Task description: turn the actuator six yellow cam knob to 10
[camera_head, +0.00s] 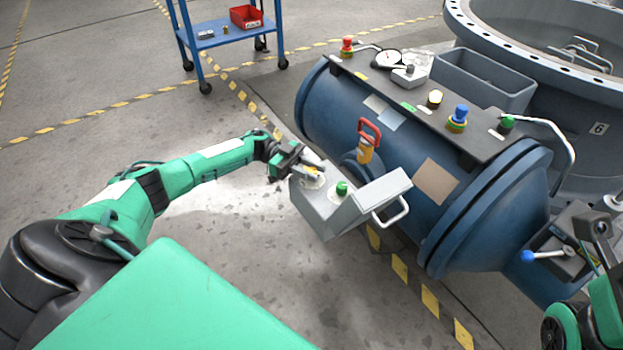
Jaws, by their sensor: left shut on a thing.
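A grey control box (325,205) hangs on the near side of a blue horizontal actuator cylinder (335,110). A yellow cam knob (313,172) sits on the left of its top face, mostly hidden by the fingers. My left gripper (308,167) reaches in from the left and is shut on this knob. The knob's scale and pointer are too small and covered to read. A green knob (342,188) sits to its right on the same box. Part of my right arm (605,290) shows at the lower right edge; its fingers cannot be made out.
A grey handle (391,215) sticks out of the box's right side. A red-handled orange part (366,145) stands just behind the box. A large flange labelled 6 (598,128) stands behind.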

